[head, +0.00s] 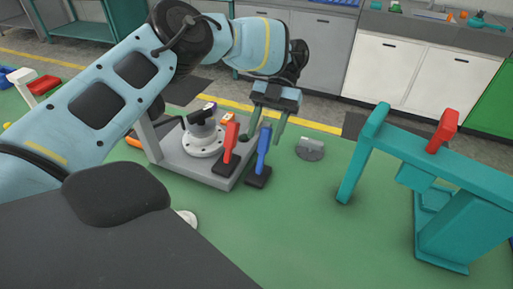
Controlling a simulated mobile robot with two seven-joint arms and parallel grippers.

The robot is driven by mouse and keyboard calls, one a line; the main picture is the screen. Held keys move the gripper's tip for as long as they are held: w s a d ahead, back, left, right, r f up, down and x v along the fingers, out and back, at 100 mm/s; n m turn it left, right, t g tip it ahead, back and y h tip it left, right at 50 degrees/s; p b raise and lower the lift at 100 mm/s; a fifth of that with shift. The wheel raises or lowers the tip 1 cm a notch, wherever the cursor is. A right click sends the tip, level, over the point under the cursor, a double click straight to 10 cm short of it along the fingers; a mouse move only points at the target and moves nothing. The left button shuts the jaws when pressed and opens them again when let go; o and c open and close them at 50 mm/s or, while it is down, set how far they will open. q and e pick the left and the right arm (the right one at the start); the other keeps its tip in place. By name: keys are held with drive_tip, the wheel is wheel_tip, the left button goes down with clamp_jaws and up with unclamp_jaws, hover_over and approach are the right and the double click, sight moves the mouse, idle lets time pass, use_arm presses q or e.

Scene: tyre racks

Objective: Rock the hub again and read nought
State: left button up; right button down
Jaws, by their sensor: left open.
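What looks like the hub (203,137), a dark cylinder on a pale round flange with holes, sits on a grey fixture (190,171) left of centre. A red upright piece (231,139) and a blue upright piece (263,146), each on a dark foot, stand at the fixture's right side. My left gripper (264,136) points down with its fingers apart and empty, just right of the hub and close to the blue piece. I cannot tell whether it touches that piece. No dial reading can be made out. My right gripper is not in view.
A teal stand (440,165) with a red block (443,130) is at the right. White cabinets (378,68) line the back. The green floor between fixture and stand is mostly clear.

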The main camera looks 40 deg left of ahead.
use_arm(q)
drive_tip(key=shift+s+d+r, duration=0.2)
drive_tip(key=shift+s+r, duration=0.2)
drive_tip(key=shift+s, duration=0.05)
drive_tip(key=s+d+p, duration=0.3)
drive_tip(key=s+d, duration=0.4)
drive_tip(key=s, duration=0.4)
drive_tip(key=shift+s+r+p, duration=0.35)
drive_tip(key=shift+r+p, duration=0.05)
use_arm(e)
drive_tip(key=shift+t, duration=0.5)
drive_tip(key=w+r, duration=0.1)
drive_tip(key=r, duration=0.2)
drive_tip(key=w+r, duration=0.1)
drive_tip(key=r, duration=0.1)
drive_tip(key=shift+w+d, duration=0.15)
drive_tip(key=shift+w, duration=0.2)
use_arm(q)
drive_tip(key=shift+d, duration=0.1)
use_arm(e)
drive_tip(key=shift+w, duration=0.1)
